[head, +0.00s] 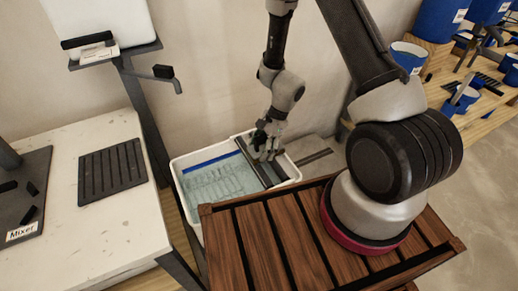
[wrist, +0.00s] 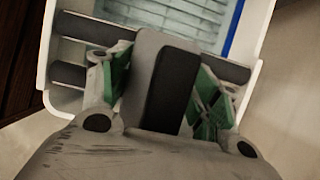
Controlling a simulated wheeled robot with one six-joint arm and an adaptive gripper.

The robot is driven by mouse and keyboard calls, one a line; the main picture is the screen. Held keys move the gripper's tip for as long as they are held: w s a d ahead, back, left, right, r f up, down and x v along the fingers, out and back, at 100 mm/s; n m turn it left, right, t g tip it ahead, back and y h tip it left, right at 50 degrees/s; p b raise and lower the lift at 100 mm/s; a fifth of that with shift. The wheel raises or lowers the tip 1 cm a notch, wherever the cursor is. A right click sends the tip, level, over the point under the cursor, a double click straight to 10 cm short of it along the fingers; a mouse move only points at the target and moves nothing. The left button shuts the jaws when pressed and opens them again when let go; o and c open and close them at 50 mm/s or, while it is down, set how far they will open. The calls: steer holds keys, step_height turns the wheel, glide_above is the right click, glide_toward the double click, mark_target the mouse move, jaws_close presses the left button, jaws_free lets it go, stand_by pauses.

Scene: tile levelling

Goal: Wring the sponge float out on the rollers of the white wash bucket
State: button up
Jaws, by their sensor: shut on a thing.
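The white wash bucket (head: 181,203) stands against the wall in the head view, with water and a blue stripe inside. Its dark rollers (wrist: 94,28) lie across one end and also show in the head view (head: 248,162). My gripper (head: 266,150) is over the rollers, pointing down. In the wrist view my gripper (wrist: 165,85) is shut on the sponge float (wrist: 171,88), a grey piece with a dark face, between green-padded fingers. The float lies over the rollers; whether it touches them I cannot tell. Its underside is hidden.
A slatted wooden deck (head: 290,240) is in front of the bucket. A white table (head: 95,215) with a ribbed black mat (head: 112,172) is at left. A grey stand (head: 140,100) rises behind it. Blue buckets (head: 437,18) stand on a wooden bench at right.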

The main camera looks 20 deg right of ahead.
mark_target(254, 151)
steer(key=shift+d+f, duration=0.1)
steer(key=shift+d, duration=0.35)
steer(key=shift+s+a+r, duration=0.1)
steer(key=shift+s+a, duration=0.1)
steer(key=shift+a, duration=0.8)
steer(key=shift+s+a+r, duration=0.1)
steer(key=shift+s+a, duration=0.05)
steer(key=shift+a, duration=0.8)
steer(key=shift+s+a+f, duration=0.15)
steer(key=shift+s+a, duration=0.05)
steer(key=shift+a, duration=0.8)
steer(key=shift+w+d, duration=0.2)
steer(key=shift+d, duration=0.8)
steer(key=shift+w+d, duration=0.2)
steer(key=shift+d, duration=0.8)
steer(key=shift+w+d, duration=0.2)
steer(key=shift+d, duration=0.8)
steer(key=shift+r, duration=3.6)
